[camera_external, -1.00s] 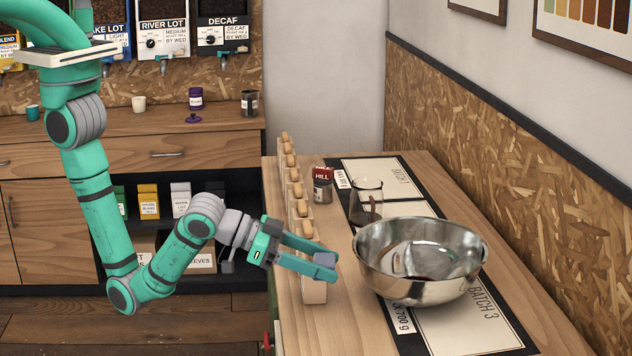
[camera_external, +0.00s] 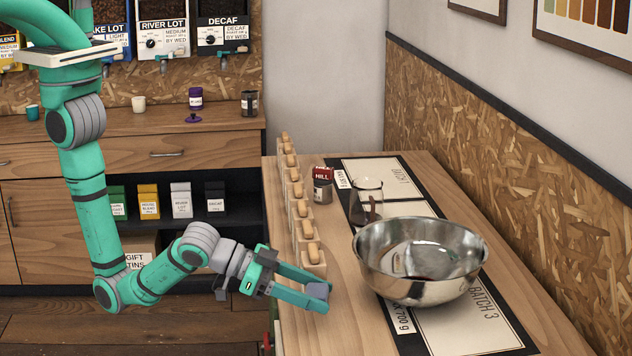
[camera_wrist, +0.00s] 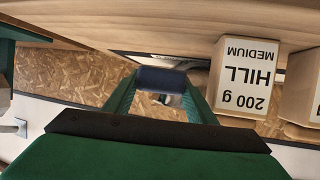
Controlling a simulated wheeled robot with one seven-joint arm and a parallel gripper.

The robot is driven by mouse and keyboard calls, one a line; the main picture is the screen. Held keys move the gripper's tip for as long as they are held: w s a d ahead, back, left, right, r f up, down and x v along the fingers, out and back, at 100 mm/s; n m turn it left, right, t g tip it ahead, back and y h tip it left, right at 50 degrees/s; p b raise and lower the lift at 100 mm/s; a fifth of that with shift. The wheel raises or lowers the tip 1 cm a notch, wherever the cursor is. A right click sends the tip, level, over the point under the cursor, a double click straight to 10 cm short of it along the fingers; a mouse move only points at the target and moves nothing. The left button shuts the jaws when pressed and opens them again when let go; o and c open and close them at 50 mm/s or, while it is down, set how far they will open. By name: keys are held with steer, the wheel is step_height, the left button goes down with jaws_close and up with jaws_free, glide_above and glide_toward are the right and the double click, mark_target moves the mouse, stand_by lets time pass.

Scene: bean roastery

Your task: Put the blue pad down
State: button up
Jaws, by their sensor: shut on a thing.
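The blue pad (camera_external: 317,290) is a small grey-blue block held between the fingertips of my gripper (camera_external: 313,293). In the wrist view the blue pad (camera_wrist: 162,79) shows dark blue between the two green fingers. My gripper is shut on it, over the near left part of the wooden counter (camera_external: 345,325). The pad is left of the steel bowl (camera_external: 385,285) and apart from it. I cannot tell whether the pad touches the counter.
A row of wooden blocks (camera_external: 315,270) with knobs runs along the counter's left edge, just behind my gripper. A small jar (camera_external: 322,190) and a glass (camera_external: 366,203) stand farther back. A dark-bordered mat (camera_external: 480,325) lies under the bowl. Bare wood lies left of the bowl.

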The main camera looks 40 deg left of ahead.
mark_target(315, 324)
steer(key=shift+f, duration=2.4)
steer(key=shift+f, duration=0.15)
steer(key=o, duration=1)
steer(key=shift+o, duration=0.2)
steer(key=shift+o, duration=0.3)
steer(key=v, duration=1)
steer(key=shift+s+a, duration=0.2)
steer(key=shift+s, duration=0.15)
